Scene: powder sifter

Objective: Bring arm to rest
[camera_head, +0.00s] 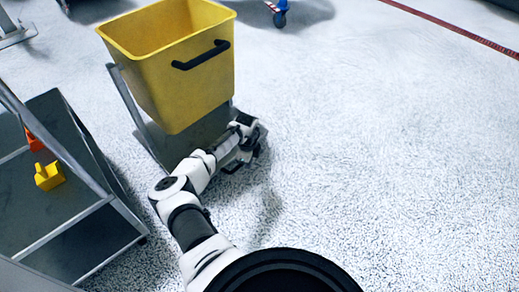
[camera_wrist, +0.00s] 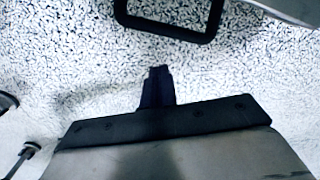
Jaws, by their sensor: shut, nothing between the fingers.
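My arm reaches forward from my base in the head view, bent at the elbow, with its white and black links over the speckled floor. My gripper (camera_head: 248,142) is at its far end, just right of the yellow bin's stand. In the wrist view the fingers (camera_wrist: 158,88) are together, dark and empty, with floor behind them. Fine detail of the fingers is too small to tell in the head view.
A yellow bin (camera_head: 190,85) with a black handle (camera_head: 201,55) sits on a metal stand (camera_head: 140,115) beside my gripper. A grey cart (camera_head: 75,225) at left holds a small yellow item (camera_head: 49,176) and an orange one (camera_head: 34,141). The floor at right is clear.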

